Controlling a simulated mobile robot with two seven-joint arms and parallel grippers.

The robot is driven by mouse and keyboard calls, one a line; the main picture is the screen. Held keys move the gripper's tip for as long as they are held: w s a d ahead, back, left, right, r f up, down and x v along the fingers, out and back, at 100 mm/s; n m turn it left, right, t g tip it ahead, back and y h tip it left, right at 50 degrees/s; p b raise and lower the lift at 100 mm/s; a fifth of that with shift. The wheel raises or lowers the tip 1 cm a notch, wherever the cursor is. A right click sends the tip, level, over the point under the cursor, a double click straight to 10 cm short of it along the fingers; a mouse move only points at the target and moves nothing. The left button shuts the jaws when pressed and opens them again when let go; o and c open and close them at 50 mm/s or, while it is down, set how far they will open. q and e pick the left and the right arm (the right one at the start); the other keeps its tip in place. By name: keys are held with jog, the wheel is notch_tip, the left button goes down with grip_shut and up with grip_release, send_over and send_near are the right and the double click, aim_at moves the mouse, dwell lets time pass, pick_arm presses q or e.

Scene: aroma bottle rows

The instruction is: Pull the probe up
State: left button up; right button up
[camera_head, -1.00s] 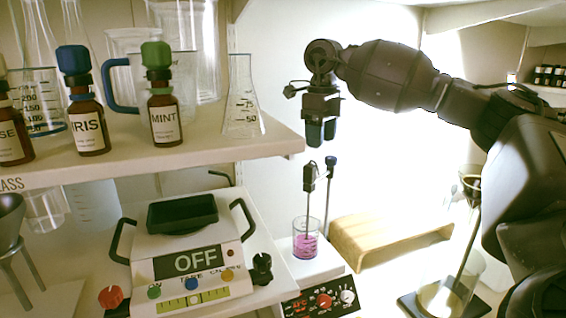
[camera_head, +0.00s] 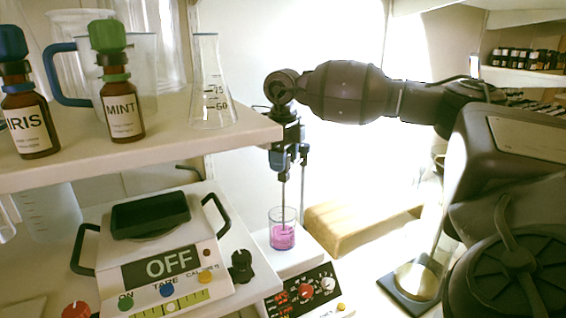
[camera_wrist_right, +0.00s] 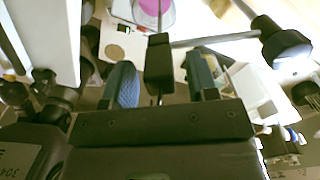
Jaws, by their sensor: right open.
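The probe is a thin rod (camera_head: 284,194) that stands upright in a glass beaker (camera_head: 283,235) of pink liquid. My right gripper (camera_head: 283,158) is above the beaker at the probe's top, pointing down, and hides the probe's dark head in the head view. In the right wrist view the dark probe head (camera_wrist_right: 158,62) sits between the two blue-padded fingers of my right gripper (camera_wrist_right: 163,82). The jaws are open, with gaps on both sides of the head. The beaker with its pink liquid (camera_wrist_right: 154,7) shows beyond it. My left gripper is not in view.
A stand pole (camera_head: 303,180) rises close to the right of the probe. The beaker rests on a white hotplate (camera_head: 285,264) with knobs. A shelf (camera_head: 200,146) with bottles and a flask (camera_head: 208,95) juts out at left. A scale (camera_head: 165,258) reading OFF stands below it.

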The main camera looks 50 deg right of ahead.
jog(key=shift+f, duration=0.55)
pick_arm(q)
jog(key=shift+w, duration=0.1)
pick_arm(e)
grip_shut()
notch_tip(320, 180, up, 6)
jog(key=shift+r+p, duration=0.1)
jog(key=shift+p, duration=1.1)
notch_tip(320, 180, up, 4)
jog(key=shift+f+p, duration=0.15)
jog(key=shift+p, duration=0.7)
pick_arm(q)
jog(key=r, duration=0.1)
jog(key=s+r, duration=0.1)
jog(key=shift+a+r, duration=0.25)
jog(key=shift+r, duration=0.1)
pick_arm(e)
jog(key=shift+r, duration=0.2)
